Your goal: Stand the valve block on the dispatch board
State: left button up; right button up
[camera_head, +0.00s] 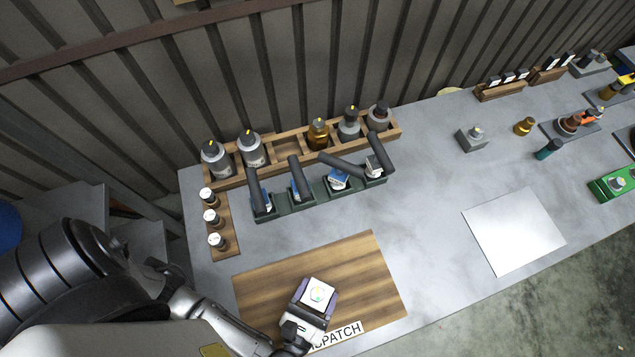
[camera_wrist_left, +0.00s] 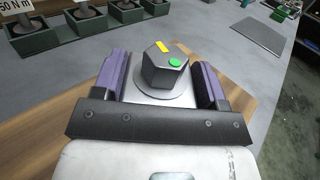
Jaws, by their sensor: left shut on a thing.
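The valve block (camera_head: 318,291) is a small pale block with a hexagonal top. In the left wrist view the valve block (camera_wrist_left: 165,68) shows a grey hexagonal knob with a yellow and a green mark, on a round base over a flat plate. My left gripper (camera_head: 316,296) is shut on it, with a purple-padded finger on each side. Both are over the front middle of the wooden dispatch board (camera_head: 265,280), close to its label. The block looks upright. Its underside is hidden, so I cannot tell whether it touches the board. My right gripper is not in view.
A dark green rack (camera_head: 315,200) with torque tools stands behind the board. A wooden bottle rack (camera_head: 285,147) is farther back. A small rack (camera_head: 222,235) of white-capped vials is at the left. A white sheet (camera_head: 514,230) lies right. The board's right part is clear.

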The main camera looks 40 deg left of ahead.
pick_arm(q)
jog(key=shift+f, duration=0.1)
jog(key=o, duration=1.6)
jog(key=shift+s+d, duration=0.1)
jog(key=shift+s, duration=0.15)
jog(key=b+v, duration=0.1)
jog(key=v, duration=0.4)
jog(key=shift+v, duration=1)
